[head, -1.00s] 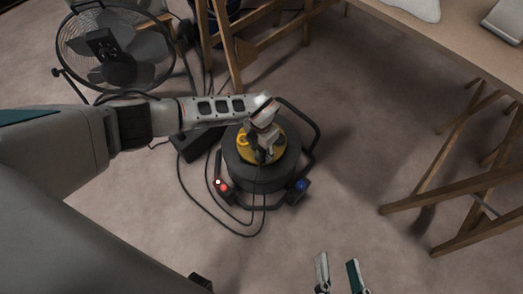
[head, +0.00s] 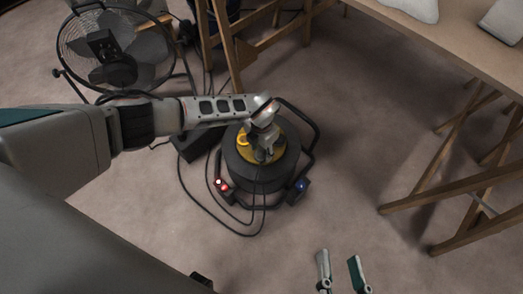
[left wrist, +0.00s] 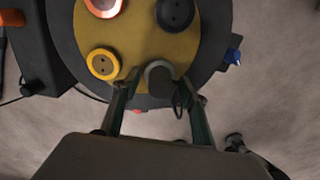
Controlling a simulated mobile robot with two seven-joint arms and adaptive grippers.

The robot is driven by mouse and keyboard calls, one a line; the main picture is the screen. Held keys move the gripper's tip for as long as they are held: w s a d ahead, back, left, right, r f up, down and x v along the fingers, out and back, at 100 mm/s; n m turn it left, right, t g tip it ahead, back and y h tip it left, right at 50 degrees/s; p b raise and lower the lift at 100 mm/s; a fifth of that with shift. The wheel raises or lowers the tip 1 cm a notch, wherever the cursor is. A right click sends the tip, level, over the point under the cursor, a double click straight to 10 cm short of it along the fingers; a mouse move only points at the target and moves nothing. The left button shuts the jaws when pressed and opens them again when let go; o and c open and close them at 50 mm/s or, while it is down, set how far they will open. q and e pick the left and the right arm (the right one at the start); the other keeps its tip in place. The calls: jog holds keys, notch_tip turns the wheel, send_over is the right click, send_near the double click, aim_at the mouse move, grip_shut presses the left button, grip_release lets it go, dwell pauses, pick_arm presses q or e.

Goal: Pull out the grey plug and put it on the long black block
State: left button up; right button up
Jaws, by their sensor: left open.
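The grey plug (left wrist: 159,74) sits in the yellow top face (left wrist: 150,30) of a round dark reel, seen in the left wrist view. My left gripper (head: 264,154) points down over the reel, its open fingers one on each side of the plug; I cannot tell whether they touch it. In the head view the gripper hides the plug. The long black block (head: 190,148) lies on the floor just left of the reel and also shows in the left wrist view (left wrist: 40,52). My right gripper (head: 341,272) is open and empty at the bottom edge of the head view.
The reel (head: 238,172) has a tubular frame with a red and a blue part at its feet. Black cables loop on the floor. A fan (head: 115,48) stands at upper left, a trestle table (head: 450,45) at right. Floor in front is clear.

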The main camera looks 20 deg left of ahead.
aim_at(261, 149)
pick_arm(q)
grip_shut()
jog(key=shift+r, duration=0.15)
pick_arm(e)
jog(key=shift+w+r, duration=0.1)
jog(key=shift+r, duration=0.05)
pick_arm(q)
jog(key=shift+r+p, duration=1.35)
jog(key=shift+r, duration=0.9)
jog(key=shift+r+p, duration=0.35)
jog(key=shift+r, duration=0.3)
pick_arm(e)
notch_tip(261, 149, up, 6)
jog(key=w+t, duration=0.1)
jog(key=w, duration=0.1)
jog(key=shift+w+r, duration=0.15)
pick_arm(q)
jog(key=shift+f, duration=0.1)
